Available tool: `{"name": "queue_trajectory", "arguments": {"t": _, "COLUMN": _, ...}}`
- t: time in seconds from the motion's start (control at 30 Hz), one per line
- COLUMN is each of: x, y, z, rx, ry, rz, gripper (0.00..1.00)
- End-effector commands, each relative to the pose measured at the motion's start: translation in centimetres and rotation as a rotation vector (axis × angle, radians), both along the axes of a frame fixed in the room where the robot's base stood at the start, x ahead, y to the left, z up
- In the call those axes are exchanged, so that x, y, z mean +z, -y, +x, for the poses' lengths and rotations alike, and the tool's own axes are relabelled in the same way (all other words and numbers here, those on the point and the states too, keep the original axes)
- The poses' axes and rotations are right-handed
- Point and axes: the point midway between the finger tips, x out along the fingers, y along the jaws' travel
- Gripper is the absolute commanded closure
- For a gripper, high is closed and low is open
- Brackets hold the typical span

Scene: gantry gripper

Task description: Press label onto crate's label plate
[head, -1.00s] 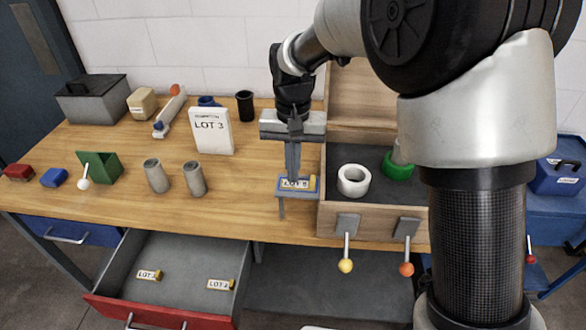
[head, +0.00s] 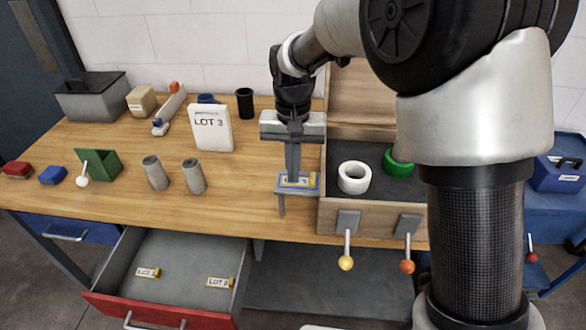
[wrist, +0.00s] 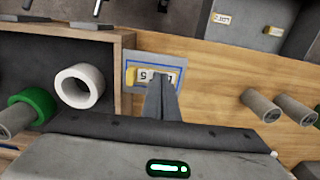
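A yellow-ended white label lies flat on a blue-bordered plate (head: 312,190) beside the left wall of the wooden crate (head: 375,219). In the wrist view the label (wrist: 143,76) sits inside the blue frame (wrist: 128,88), its print upside down and partly hidden. My gripper (head: 293,180) is upright with its fingers together, tips over the middle of the label. In the wrist view my gripper (wrist: 161,82) covers part of the print. I cannot tell whether the tips touch the label.
A white roll (head: 341,180) and a green roll (head: 398,169) are in the crate. A sign reading LOT 3 (head: 211,136) and two grey cylinders (head: 194,178) stand to the left. Two more labels lie in the open drawer (head: 185,273). Yellow and orange knobbed levers stick out from the crate's front.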

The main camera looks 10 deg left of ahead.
Motion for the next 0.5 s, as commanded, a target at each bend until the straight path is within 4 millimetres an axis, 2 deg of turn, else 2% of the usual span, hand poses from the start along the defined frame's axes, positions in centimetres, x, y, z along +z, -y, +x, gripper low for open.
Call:
{"name": "queue_trajectory", "arguments": {"t": 0.27, "x": 0.4, "y": 0.0, "z": 0.0, "rx": 0.0, "ry": 0.0, "rz": 0.0, "gripper": 1.0}}
{"name": "queue_trajectory", "arguments": {"t": 0.5, "x": 2.8, "y": 0.0, "z": 0.0, "rx": 0.0, "ry": 0.0, "rz": 0.0, "gripper": 1.0}}
